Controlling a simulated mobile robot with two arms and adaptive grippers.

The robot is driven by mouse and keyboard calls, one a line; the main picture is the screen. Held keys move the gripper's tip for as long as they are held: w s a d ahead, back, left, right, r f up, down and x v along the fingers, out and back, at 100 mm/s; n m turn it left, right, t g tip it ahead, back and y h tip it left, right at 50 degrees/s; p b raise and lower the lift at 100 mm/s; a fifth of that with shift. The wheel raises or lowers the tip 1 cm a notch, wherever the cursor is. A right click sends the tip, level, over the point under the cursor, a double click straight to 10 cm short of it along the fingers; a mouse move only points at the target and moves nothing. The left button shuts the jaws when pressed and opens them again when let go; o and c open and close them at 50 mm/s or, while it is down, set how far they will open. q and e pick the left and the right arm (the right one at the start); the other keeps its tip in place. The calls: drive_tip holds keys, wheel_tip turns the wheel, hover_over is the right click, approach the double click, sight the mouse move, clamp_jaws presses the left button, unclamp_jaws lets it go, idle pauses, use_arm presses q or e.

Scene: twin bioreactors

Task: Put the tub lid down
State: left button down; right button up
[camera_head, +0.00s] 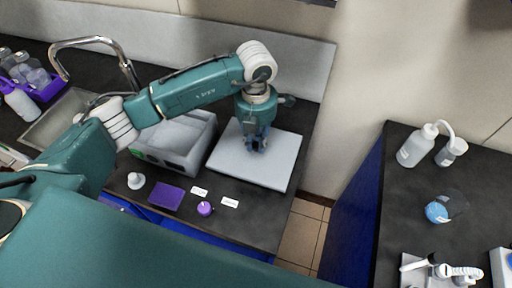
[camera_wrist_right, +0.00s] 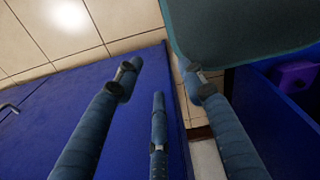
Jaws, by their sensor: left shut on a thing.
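The tub lid (camera_head: 230,165) is a flat, pale grey square panel at the right end of the dark counter in the head view. My left gripper (camera_head: 257,148) points down at its middle and is shut on the lid. The gripper hides the gripped spot. The lid looks level, and I cannot tell whether it touches the counter. The grey tub (camera_head: 192,158) stands just left of the lid, partly behind my left arm. In the right wrist view my right gripper (camera_wrist_right: 160,80) has its fingers spread and holds nothing.
In front lie a purple pad (camera_head: 166,197), a purple-capped item (camera_head: 205,208), a small white item (camera_head: 136,181) and white labels (camera_head: 230,202). A sink (camera_head: 60,117) is at left. A second counter (camera_head: 400,205) with bottles stands right, across a floor gap (camera_head: 305,235).

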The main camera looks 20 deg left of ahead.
sight(256, 145)
use_arm(q)
wheel_tip(256, 145, down, 4)
drive_tip(key=shift+f+p, duration=0.1)
drive_tip(key=shift+p, duration=0.45)
drive_tip(key=shift+f, duration=0.2)
drive_tip(key=c, duration=1.6)
unclamp_jaws()
use_arm(e)
drive_tip(key=shift+a+r, duration=0.4)
drive_tip(key=shift+a, duration=0.2)
drive_tip(key=shift+d, duration=0.1)
